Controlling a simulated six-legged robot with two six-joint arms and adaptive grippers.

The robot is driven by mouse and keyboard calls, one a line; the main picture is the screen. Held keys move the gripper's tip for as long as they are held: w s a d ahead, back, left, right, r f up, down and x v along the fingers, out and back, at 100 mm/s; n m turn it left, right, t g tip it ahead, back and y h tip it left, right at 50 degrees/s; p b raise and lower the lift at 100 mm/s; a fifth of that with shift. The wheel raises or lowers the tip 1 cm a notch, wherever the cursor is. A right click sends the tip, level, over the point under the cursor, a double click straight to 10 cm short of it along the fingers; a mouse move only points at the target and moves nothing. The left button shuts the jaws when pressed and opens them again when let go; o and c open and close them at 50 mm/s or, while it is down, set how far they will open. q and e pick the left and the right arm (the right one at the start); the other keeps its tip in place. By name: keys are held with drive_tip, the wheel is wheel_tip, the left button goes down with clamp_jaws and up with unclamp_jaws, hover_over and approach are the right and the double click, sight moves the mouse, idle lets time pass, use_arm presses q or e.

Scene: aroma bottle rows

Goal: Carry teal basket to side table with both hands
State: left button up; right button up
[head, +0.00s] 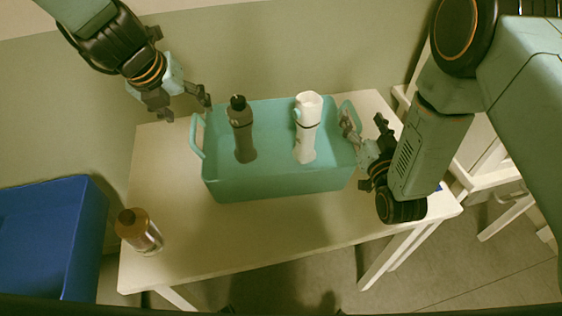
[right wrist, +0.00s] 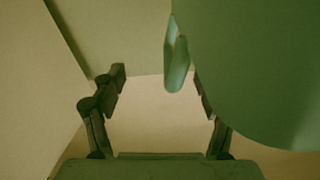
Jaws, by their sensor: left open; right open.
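The teal basket (head: 280,183) stands on a pale table (head: 205,255) in the head view. It holds a dark bottle (head: 242,130) and a white bottle (head: 306,130), both upright. Its left handle (head: 197,137) and right handle (head: 349,118) stick out at the ends. My left gripper (head: 185,103) is open and empty, above and left of the left handle. My right gripper (head: 364,125) is open at the basket's right end, close to the right handle. In the right wrist view the handle (right wrist: 177,62) shows between the open fingers (right wrist: 160,90); I cannot tell whether they touch it.
A brown bottle (head: 139,231) stands on the table's front left corner. A blue bin (head: 52,235) is at the left, beside the table. White furniture (head: 490,170) stands at the right. The table's front strip is mostly clear.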

drive_tip(key=s+d, duration=0.1)
drive_tip(key=s, duration=0.6)
drive_tip(key=shift+s, duration=0.35)
drive_tip(key=shift+r, duration=0.1)
use_arm(q)
drive_tip(key=shift+s, duration=0.15)
use_arm(e)
drive_tip(key=shift+s, duration=0.1)
